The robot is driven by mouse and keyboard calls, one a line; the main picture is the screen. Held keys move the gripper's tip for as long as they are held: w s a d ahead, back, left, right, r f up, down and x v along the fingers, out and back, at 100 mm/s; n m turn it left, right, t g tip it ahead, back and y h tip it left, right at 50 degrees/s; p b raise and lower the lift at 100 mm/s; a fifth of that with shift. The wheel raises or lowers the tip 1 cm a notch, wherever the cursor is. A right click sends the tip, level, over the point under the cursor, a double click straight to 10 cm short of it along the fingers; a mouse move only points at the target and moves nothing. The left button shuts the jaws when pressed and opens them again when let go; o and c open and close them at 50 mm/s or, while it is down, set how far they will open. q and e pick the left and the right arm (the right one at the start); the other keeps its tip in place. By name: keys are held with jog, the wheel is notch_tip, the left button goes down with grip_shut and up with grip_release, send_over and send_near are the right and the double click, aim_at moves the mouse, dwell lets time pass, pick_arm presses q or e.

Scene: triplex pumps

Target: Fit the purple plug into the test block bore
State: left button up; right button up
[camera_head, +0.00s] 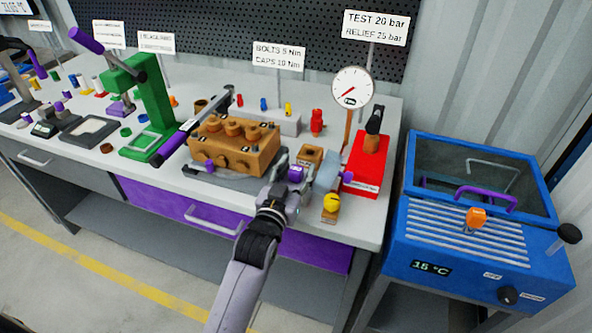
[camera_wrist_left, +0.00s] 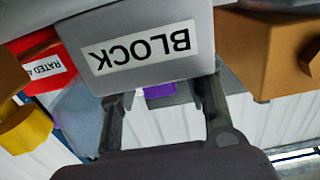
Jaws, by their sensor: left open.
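A grey block labelled "BLOCK" (camera_wrist_left: 150,74) fills the upper middle of the left wrist view; no bore shows on the face seen. My left gripper (camera_wrist_left: 155,92) is open, its two fingers reaching up to the block's lower edge. A purple piece (camera_wrist_left: 159,91), probably the plug, shows between the fingertips, partly hidden by the block. It also shows at the gripper in the head view (camera_head: 296,174). I cannot tell whether it sits in a bore. My left gripper (camera_head: 290,181) is over the bench's front right part. My right gripper is not in view.
The brown pump (camera_head: 235,144) stands left of the gripper. A small brown block (camera_head: 311,154) is just behind it. A translucent shield (camera_head: 328,173), a yellow knob (camera_head: 331,202) and a red unit (camera_head: 367,167) crowd the right side. The blue chiller (camera_head: 480,250) stands right of the bench.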

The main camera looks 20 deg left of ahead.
pick_arm(q)
jog(key=shift+s+r, duration=0.1)
jog(key=shift+s, duration=0.1)
jog(key=s, duration=1.1)
jog(key=shift+s+a+b, duration=0.2)
jog(key=shift+s+b, duration=0.15)
jog(key=shift+b, duration=0.1)
